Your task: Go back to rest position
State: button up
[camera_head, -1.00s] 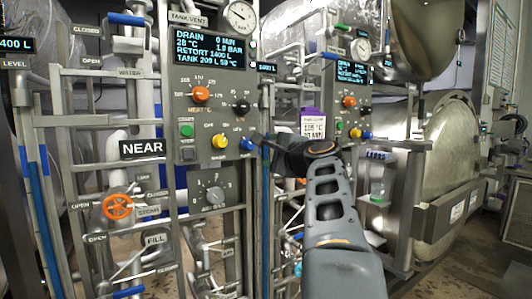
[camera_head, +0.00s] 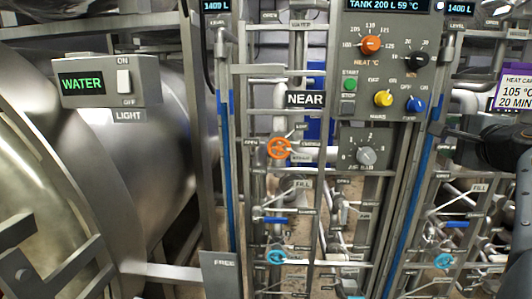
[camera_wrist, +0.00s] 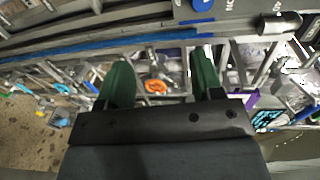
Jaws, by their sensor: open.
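My gripper (camera_wrist: 160,85) shows in the wrist view with two green fingers spread apart and nothing between them. Beyond the fingers is an orange valve wheel (camera_wrist: 155,86), apart from them. In the head view only a dark part of my arm shows at the right edge; the fingers are outside that view. The control panel (camera_head: 385,75) stands at the upper middle with an orange heat knob, a yellow knob, a blue knob and a green start button. The NEAR label (camera_head: 305,99) is left of it.
An orange valve wheel (camera_head: 279,148) and two light-blue valve wheels, at left (camera_head: 276,257) and right (camera_head: 444,260), sit among pipes. A box with a WATER display (camera_head: 82,84) and a light switch hangs before a large steel vessel (camera_head: 150,130) at the left. Rails and pipes crowd the front.

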jog(key=s+a+f+n+g+y+p, duration=0.15)
jog(key=a+f+n+g, duration=0.25)
jog(key=f, duration=0.4)
jog(key=a+f+n+g+y+p, duration=0.1)
jog(key=a+f+n+g+p, duration=0.25)
jog(key=f, duration=0.45)
jog(key=s+a+f+n+g+p, duration=0.2)
jog(key=s+a+n+p, duration=0.2)
jog(key=a, duration=0.5)
jog(key=s+a+f+n+g+p, duration=0.3)
jog(key=s+a+n+p, duration=0.2)
jog(key=a+n, duration=0.4)
jog(key=shift+s+a+f+p, duration=0.2)
jog(key=shift+s+f+p, duration=0.1)
jog(key=shift+s, duration=0.25)
